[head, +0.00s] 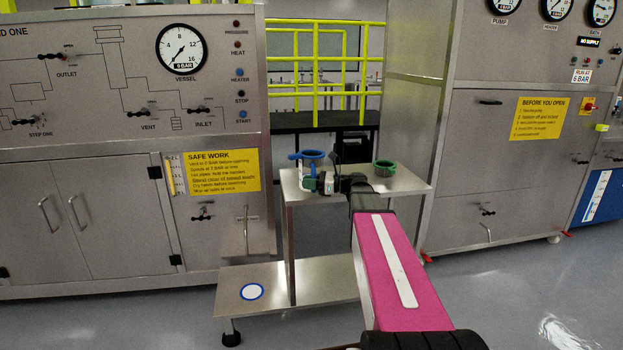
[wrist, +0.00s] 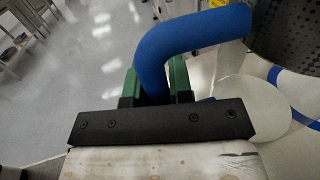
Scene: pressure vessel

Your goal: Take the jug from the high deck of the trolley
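The jug (head: 312,162) has a blue rim and stands at the left of the trolley's high deck (head: 405,183); my gripper partly hides its lower part in the head view. My gripper (head: 327,183) reaches it from the right, low over the deck. In the wrist view, the jug's thick blue handle (wrist: 185,38) runs down between the green finger pads of my gripper (wrist: 157,85). A dark speckled surface (wrist: 292,35) fills the upper right corner there.
A green round container (head: 384,168) stands on the high deck, right of the jug. The low deck (head: 290,270) bears a white disc with a blue ring (head: 251,291). Steel cabinets (head: 120,215) stand at left and right. Yellow railings (head: 330,85) rise behind.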

